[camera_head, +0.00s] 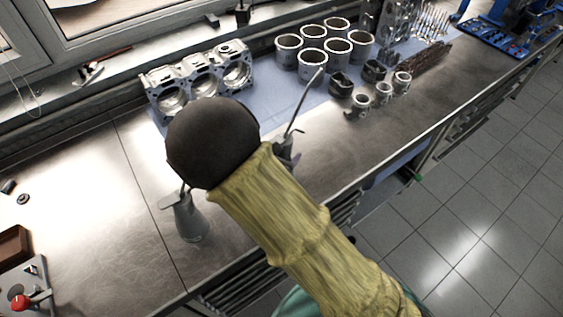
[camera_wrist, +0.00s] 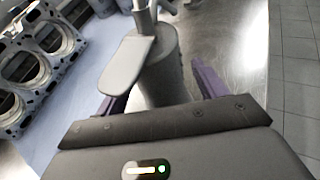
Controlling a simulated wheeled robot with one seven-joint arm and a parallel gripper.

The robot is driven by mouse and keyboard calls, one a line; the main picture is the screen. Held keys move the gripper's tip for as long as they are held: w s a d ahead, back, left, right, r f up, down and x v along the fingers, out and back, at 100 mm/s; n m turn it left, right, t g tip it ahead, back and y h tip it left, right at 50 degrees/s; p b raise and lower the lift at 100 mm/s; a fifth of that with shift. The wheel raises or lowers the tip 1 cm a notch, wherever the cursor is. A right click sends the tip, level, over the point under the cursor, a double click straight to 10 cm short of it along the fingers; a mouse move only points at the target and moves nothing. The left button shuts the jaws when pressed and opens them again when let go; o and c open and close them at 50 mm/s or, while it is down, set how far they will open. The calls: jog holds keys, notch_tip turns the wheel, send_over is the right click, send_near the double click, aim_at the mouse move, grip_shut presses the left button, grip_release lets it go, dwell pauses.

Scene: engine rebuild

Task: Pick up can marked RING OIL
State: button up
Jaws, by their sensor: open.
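Two grey spouted oil cans stand on the metal bench in the head view. The near can (camera_head: 190,218) has a flat lever. The far can (camera_head: 288,150), with a long bent spout, is partly hidden by my arm. In the wrist view one grey can (camera_wrist: 166,75) stands between the two purple fingers of my open gripper (camera_wrist: 160,92), its flat lever reaching left. I cannot tell whether the fingers touch it. No RING OIL marking is readable on either can. My gripper's fingers are hidden in the head view behind my dark wrist.
An engine block (camera_head: 200,78) sits left on a blue mat, also in the wrist view (camera_wrist: 35,65). Cylinder liners (camera_head: 312,62) and pistons (camera_head: 362,103) stand farther back. A red-knobbed device (camera_head: 22,301) is at lower left. The bench's front edge is close; its left middle is clear.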

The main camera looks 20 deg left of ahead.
jog(key=x, duration=0.2)
jog(key=shift+w+f, duration=0.15)
jog(key=shift+w, duration=0.2)
jog(key=shift+s, duration=0.1)
jog(key=shift+c, duration=0.2)
grip_shut()
